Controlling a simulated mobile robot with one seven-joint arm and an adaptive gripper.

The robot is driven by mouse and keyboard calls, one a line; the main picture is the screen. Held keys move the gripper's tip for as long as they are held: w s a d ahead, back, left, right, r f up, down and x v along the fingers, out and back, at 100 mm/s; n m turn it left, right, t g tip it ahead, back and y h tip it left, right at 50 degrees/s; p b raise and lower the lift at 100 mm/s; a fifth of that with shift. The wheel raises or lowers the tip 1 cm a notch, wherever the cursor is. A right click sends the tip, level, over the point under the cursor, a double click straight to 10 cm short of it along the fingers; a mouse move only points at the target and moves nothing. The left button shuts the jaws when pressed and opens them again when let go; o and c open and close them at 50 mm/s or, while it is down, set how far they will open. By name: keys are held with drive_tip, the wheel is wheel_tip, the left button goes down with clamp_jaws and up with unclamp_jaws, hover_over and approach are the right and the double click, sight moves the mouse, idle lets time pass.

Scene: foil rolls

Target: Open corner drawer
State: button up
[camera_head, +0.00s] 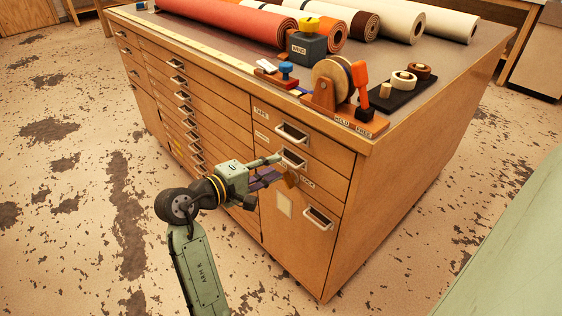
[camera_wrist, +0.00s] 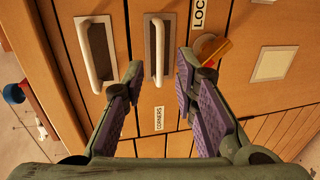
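The corner drawer (camera_head: 318,172) is the second one down in the cabinet's right column and looks shut. Its label, which appears to read CORNERS (camera_wrist: 158,118), and its pale bar handle (camera_wrist: 158,52) show in the wrist view; the handle is also in the head view (camera_head: 293,159). My gripper (camera_head: 280,169) is open and empty in front of this drawer. In the wrist view its fingertips (camera_wrist: 158,72) are on either side of the handle's near end, with gaps showing. I cannot tell whether the tips reach the handle's depth.
A round brass piece with an orange lever (camera_wrist: 211,49) sits by the LOCK label, close to the right fingertip. The top drawer's handle (camera_wrist: 95,55) is left of my fingers. A lower door handle (camera_head: 319,218) is below. Foil rolls (camera_head: 225,20) and a tape dispenser (camera_head: 335,85) are on top.

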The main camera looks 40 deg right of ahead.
drive_tip(key=shift+x, duration=2.15)
drive_tip(key=shift+c, duration=0.2)
clamp_jaws()
